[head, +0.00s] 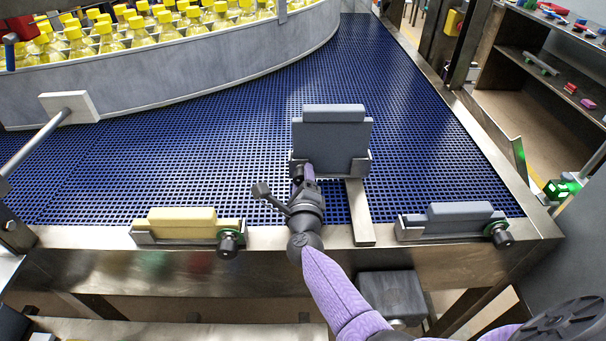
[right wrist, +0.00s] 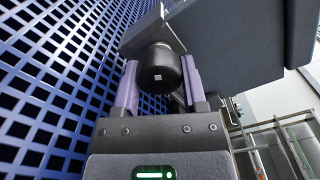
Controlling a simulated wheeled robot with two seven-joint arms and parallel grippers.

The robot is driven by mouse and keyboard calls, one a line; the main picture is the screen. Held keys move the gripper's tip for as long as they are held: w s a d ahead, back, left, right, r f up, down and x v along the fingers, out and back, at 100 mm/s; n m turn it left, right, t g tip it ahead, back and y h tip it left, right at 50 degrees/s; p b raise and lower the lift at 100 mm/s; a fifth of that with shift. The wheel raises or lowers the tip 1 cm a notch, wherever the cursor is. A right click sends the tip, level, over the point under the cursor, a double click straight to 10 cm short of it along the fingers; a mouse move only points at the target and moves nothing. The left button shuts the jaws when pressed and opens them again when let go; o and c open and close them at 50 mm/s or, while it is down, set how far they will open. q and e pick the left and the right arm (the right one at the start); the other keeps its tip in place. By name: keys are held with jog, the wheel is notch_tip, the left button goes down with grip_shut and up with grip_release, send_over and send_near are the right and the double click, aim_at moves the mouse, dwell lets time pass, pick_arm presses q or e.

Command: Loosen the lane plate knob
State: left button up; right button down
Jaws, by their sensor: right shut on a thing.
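The grey lane plate (head: 331,145) stands upright in a metal holder at the end of a metal bar (head: 359,210) over the blue conveyor. My right gripper (head: 300,174) is at the lower left corner of the plate. The plate's dark underside (right wrist: 220,45) shows beside and above the knob. In the head view the gripper hides most of this knob. My left gripper is not in view.
On the front rail sit a yellow block (head: 182,221) with a black knob (head: 227,243) at left, and a grey block (head: 460,215) with a black knob (head: 503,236) at right. Yellow-capped bottles (head: 140,38) stand behind a curved metal wall (head: 215,58). The belt around the plate is clear.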

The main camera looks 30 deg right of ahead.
jog(key=n+p, duration=0.1)
jog(key=n, duration=0.1)
jog(key=shift+r+n, duration=0.15)
jog(key=shift+n, duration=0.15)
jog(key=n, duration=0.2)
jog(key=shift+n+p, duration=0.3)
jog(key=shift+p, duration=0.1)
jog(key=shift+n, duration=0.5)
